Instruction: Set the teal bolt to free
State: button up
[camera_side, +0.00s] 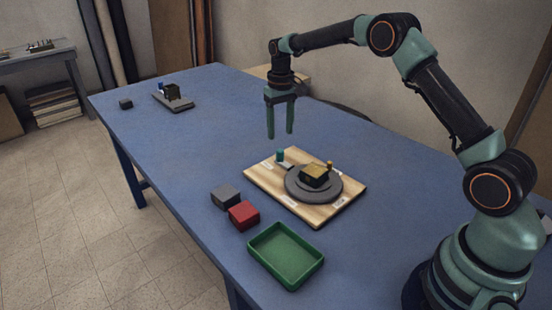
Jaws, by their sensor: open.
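The teal bolt (280,156) stands as a small knob at the far-left part of a light wooden board (320,219) on the blue table. A dark slot piece (287,167) lies beside it. Small white labels are on the board, one left of the bolt (266,165), too small to read. A grey round disc (300,194) on the board carries a dark and gold block (315,177) and a small gold knob (330,165). My gripper (280,135) is open and empty, pointing down above the bolt, apparently with a small gap.
A grey block (226,197), a red block (243,215) and a green tray (287,285) sit at the board's near left. A dark device (175,101) and a small black block (125,104) are at the far end. The table's middle left is clear.

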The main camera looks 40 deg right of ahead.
aim_at(280, 150)
notch_tip(280, 150, down, 8)
jog(key=shift+r, duration=0.1)
dwell(0.4)
grip_shut()
dwell(1.2)
